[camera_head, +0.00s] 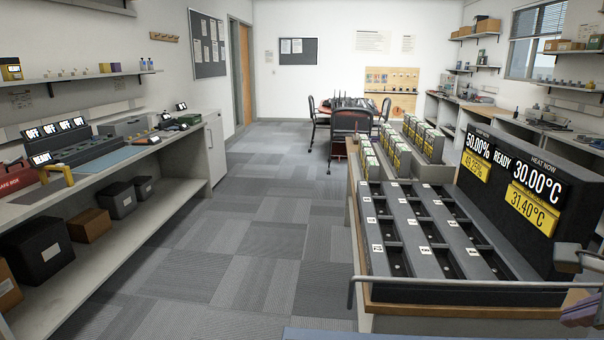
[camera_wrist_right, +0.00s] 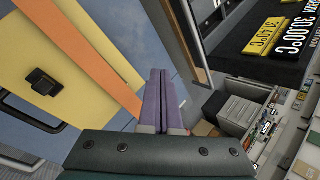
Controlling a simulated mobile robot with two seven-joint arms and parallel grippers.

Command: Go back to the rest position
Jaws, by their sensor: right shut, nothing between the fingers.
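My right gripper (camera_head: 580,308) shows at the right edge of the head view, partly cut off, beside the near right corner of the slotted rack. In the right wrist view, its two purple fingers (camera_wrist_right: 159,78) lie together with nothing between them. A yellow and orange panel with a black latch (camera_wrist_right: 43,82) fills the left of that view, beside the fingers. My left gripper is in neither view.
The dark slotted rack (camera_head: 420,284) with a metal rail stands close at right, with a display panel (camera_head: 515,165) behind it. A long bench (camera_head: 110,165) runs along the left. Carpet floor (camera_head: 240,235) between them is clear. Chairs (camera_head: 350,123) stand farther back.

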